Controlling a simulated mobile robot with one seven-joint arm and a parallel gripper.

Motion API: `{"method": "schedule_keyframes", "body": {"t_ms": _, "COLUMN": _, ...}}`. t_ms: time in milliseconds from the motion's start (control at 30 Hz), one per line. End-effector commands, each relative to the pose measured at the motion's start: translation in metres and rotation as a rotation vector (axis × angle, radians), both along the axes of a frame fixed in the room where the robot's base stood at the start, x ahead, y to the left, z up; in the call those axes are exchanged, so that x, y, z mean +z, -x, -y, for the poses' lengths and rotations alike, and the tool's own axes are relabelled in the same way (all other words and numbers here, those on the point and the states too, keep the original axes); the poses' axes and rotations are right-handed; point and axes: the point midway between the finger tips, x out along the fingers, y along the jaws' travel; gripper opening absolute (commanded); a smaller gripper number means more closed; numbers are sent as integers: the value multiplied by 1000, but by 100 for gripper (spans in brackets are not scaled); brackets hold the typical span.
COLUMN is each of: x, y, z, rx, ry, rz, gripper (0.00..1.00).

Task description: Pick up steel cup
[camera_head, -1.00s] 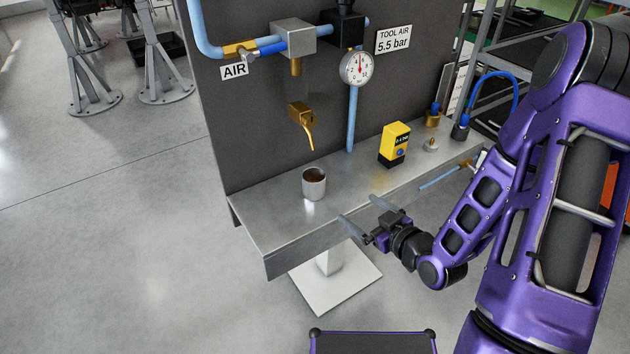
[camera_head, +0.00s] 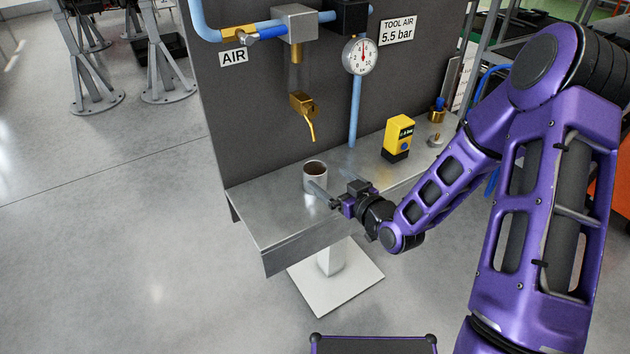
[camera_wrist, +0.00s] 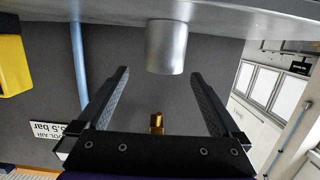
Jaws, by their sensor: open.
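The steel cup (camera_head: 308,179) stands upright on the metal shelf (camera_head: 272,229), below the brass spout, with dark brown contents inside its rim. My gripper (camera_head: 336,182) is open and empty, just to the right of the cup, with its fingers pointing towards it. One finger overlaps the cup's lower side in the head view. In the wrist view, which is upside down, the cup (camera_wrist: 166,48) lies ahead, between the lines of the two spread fingers (camera_wrist: 160,74) and beyond their tips. Whether a finger touches the cup cannot be told.
A brass tap (camera_head: 302,105) hangs above the cup. A yellow and black device (camera_head: 398,136) stands on the shelf to the right, with a brass fitting (camera_head: 436,115) behind it. A dark panel (camera_head: 245,125) rises behind. The shelf's front left is clear.

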Motion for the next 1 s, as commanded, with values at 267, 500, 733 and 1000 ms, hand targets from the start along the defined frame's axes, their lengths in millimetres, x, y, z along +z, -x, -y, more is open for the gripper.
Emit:
{"method": "schedule_keyframes", "body": {"t_ms": 267, "x": -4, "y": -18, "z": -14, "rx": 2, "ry": -1, "rz": 1, "gripper": 100}}
{"method": "schedule_keyframes", "body": {"t_ms": 500, "x": -11, "y": -44, "z": -37, "rx": 0, "ry": 0, "rz": 0, "gripper": 100}}
{"method": "schedule_keyframes", "body": {"t_ms": 733, "x": -13, "y": -51, "z": -42, "rx": 0, "ry": 1, "rz": 1, "gripper": 100}}
{"method": "schedule_keyframes", "body": {"t_ms": 1000, "x": -13, "y": -51, "z": -42, "rx": 0, "ry": 1, "rz": 1, "gripper": 73}}
